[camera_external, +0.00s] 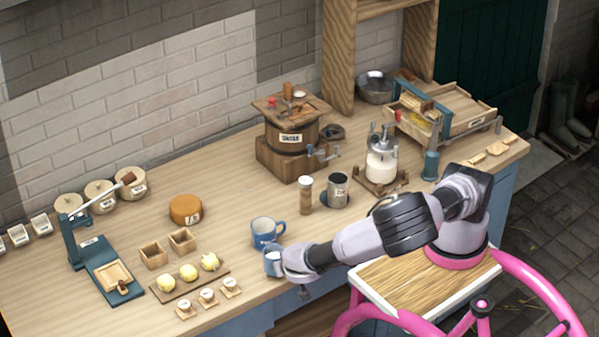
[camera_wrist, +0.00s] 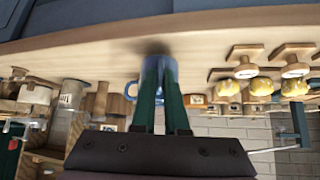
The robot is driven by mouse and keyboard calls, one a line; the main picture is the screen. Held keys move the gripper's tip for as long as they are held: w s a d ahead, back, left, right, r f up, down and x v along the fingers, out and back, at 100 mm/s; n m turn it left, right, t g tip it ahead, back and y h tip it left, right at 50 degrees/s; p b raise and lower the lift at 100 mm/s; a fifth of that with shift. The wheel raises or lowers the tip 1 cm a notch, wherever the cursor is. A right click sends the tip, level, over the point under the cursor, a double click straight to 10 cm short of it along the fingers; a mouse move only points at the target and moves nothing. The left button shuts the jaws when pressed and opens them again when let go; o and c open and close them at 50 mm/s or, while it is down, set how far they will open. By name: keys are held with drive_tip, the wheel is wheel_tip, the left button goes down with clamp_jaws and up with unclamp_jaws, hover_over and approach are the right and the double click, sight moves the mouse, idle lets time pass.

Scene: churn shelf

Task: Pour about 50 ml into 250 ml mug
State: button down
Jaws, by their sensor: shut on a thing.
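My gripper (camera_external: 284,262) is shut on a small blue mug (camera_external: 273,262) at the table's front edge. In the wrist view its green fingers (camera_wrist: 160,98) close on this mug (camera_wrist: 159,66), covering much of it. I cannot tell its exact tilt or contents. A second blue mug (camera_external: 266,233), with a pale label, stands on the table just behind the held one. Its rim faces up, and its inside is too small to read. In the wrist view, blue parts beside the fingers seem to belong to it. I cannot tell which mug is the 250 ml one.
A metal can (camera_external: 336,190), a tall wooden shaker (camera_external: 306,195) and a glass churn with white liquid (camera_external: 381,166) stand to the right. Wooden boxes (camera_external: 153,255) and a board with yellow lumps (camera_external: 184,282) are to the left. A wooden barrel (camera_external: 291,135) stands behind.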

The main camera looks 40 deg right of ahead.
sight(278, 264)
drive_tip(key=shift+s+a+m+h, duration=0.2)
drive_tip(key=shift+s+m+h, duration=0.1)
drive_tip(key=shift+m+h, duration=0.1)
drive_tip(key=shift+r+g, duration=0.1)
drive_tip(key=shift+g, duration=0.2)
drive_tip(key=shift+w+d+r+g+y, duration=0.3)
drive_tip(key=shift+w+r+g, duration=0.35)
drive_tip(key=shift+w+g, duration=0.1)
drive_tip(key=shift+w+d+r+g+y, duration=0.25)
drive_tip(key=shift+w+r+g+y, duration=0.05)
drive_tip(key=shift+w+r+g, duration=0.4)
drive_tip(key=shift+w+d+r+g+y+p, duration=0.25)
drive_tip(key=shift+w+r+g, duration=0.25)
drive_tip(key=shift+w+g, duration=0.15)
drive_tip(key=shift+w+d+r+g+y+p, duration=0.15)
drive_tip(key=shift+w+d+r+g, duration=0.05)
drive_tip(key=shift+w+r+g, duration=0.4)
drive_tip(key=shift+w+d+r+g+y+p, duration=0.2)
drive_tip(key=shift+w+r+g, duration=0.15)
drive_tip(key=shift+w+r, duration=0.2)
drive_tip(key=shift+w+d+r+g+y+p, duration=0.1)
drive_tip(key=shift+w+d+r+g+p, duration=0.1)
drive_tip(key=shift+w+r+g, duration=0.35)
drive_tip(key=shift+w+r+p, duration=0.1)
drive_tip(key=shift+r+p, duration=0.1)
drive_tip(key=shift+p, duration=0.15)
drive_tip(key=shift+w+r, duration=0.1)
drive_tip(key=shift+w, duration=0.05)
